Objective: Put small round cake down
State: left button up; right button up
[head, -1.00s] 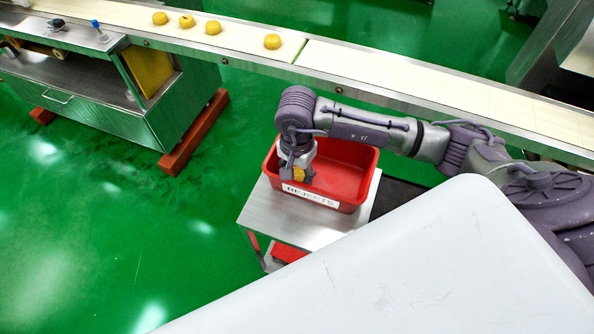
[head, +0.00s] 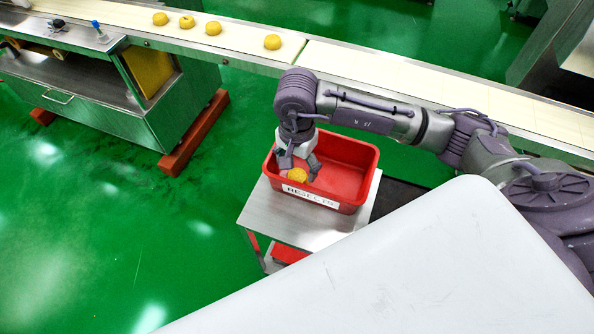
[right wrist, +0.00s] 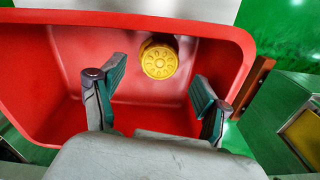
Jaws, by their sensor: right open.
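The small round cake (head: 297,175) is yellow and lies inside the red rejects bin, near its front left wall. In the right wrist view the cake (right wrist: 159,61) shows a patterned round top, and it lies apart from both fingers. My right gripper (head: 299,166) is open and empty above the cake. In the right wrist view the open fingers of my right gripper (right wrist: 160,95) are spread to either side, with the cake beyond the gap between them. The red bin (head: 350,152) carries a white label reading REJECTS. My left gripper is not in view.
The bin stands on a steel cart (head: 262,215). A conveyor belt (head: 350,60) runs behind it, with several yellow cakes (head: 272,42) at its left part. A steel machine (head: 110,95) stands at the left. A white surface (head: 430,270) fills the lower right. Green floor is clear at the lower left.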

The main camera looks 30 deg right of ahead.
aim_at(297, 176)
notch_tip(297, 176, up, 8)
jog(key=shift+r, duration=0.15)
jog(key=shift+s, duration=0.1)
dwell(0.5)
